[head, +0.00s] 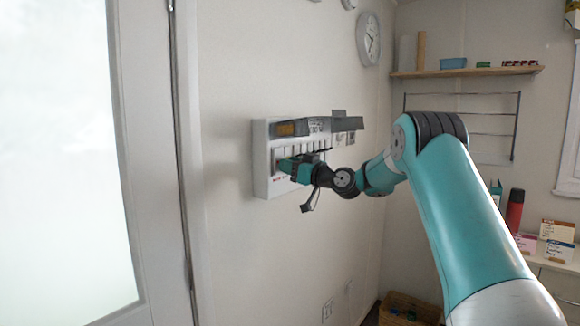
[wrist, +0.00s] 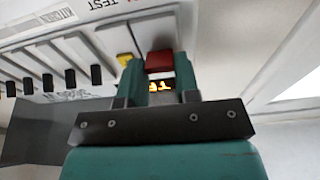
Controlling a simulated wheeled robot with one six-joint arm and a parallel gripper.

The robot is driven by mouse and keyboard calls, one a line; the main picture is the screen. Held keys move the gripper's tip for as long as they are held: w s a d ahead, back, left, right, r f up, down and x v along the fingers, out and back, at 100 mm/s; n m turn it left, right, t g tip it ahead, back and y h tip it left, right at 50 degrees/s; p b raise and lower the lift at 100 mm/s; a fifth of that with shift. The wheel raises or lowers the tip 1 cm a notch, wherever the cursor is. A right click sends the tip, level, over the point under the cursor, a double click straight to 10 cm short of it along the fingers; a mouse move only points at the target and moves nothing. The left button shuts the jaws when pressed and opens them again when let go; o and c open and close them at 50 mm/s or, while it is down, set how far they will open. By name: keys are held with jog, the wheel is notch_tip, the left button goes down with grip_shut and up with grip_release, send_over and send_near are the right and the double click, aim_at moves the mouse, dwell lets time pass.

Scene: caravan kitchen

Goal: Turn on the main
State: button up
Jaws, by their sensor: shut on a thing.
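The white switch panel (head: 262,182) is fixed to the wall, with its dark cover (head: 347,124) raised. My gripper (head: 283,165) is at the panel's left part in the head view. In the wrist view my gripper (wrist: 158,76) is shut on a red switch (wrist: 159,60), with one finger on each side of it. A lit orange marking shows just below the red switch between the fingers. A yellow button (wrist: 124,59) is beside the left finger. The gripper hides the red switch in the head view, and its lever position is hard to tell.
Several black switches (wrist: 70,78) run in a row to the left of my gripper in the wrist view. The door frame (head: 185,150) stands left of the panel. A shelf (head: 465,72) and a wire rack (head: 462,118) are on the right wall.

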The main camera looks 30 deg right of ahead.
jog(key=shift+r+g+h+p, duration=0.55)
jog(key=shift+g+p, duration=0.5)
jog(key=shift+g, duration=0.25)
jog(key=shift+r+g+h+p, duration=0.45)
jog(key=shift+r+g+p, duration=0.15)
jog(key=shift+g+p, duration=0.6)
jog(key=shift+w, duration=0.1)
jog(key=o, duration=0.9)
jog(key=shift+f, duration=0.1)
jog(key=b+v, duration=0.2)
jog(key=v, duration=0.3)
jog(key=b+v, duration=0.2)
jog(key=v, duration=0.4)
jog(key=b+v, duration=0.2)
jog(key=v, duration=0.4)
jog(key=shift+d+r, duration=0.1)
jog(key=shift+r, duration=0.35)
